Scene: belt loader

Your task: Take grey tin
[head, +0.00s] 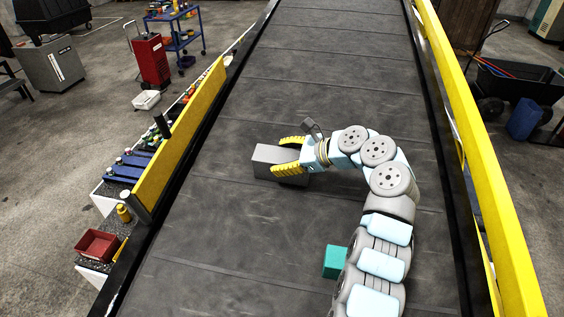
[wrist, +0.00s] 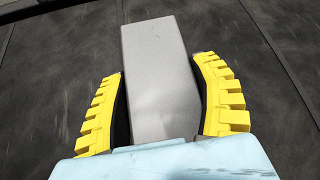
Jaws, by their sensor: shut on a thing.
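The grey tin (head: 268,154) is a plain grey block on the dark belt (head: 300,70), near the middle of the head view. My gripper (head: 287,155) reaches it from the right, with its yellow ridged fingers on either side of the tin. In the wrist view the tin (wrist: 160,75) lies lengthwise between the two fingers (wrist: 162,100), its far end sticking out past the fingertips. The gripper is shut on it. I cannot tell whether the tin rests on the belt or is slightly raised.
A teal block (head: 334,261) lies on the belt beside my arm. Yellow side rails (head: 182,130) (head: 480,150) border the belt. Left of it stand a red bin (head: 97,246) and a shelf of small items. The belt beyond my gripper is clear.

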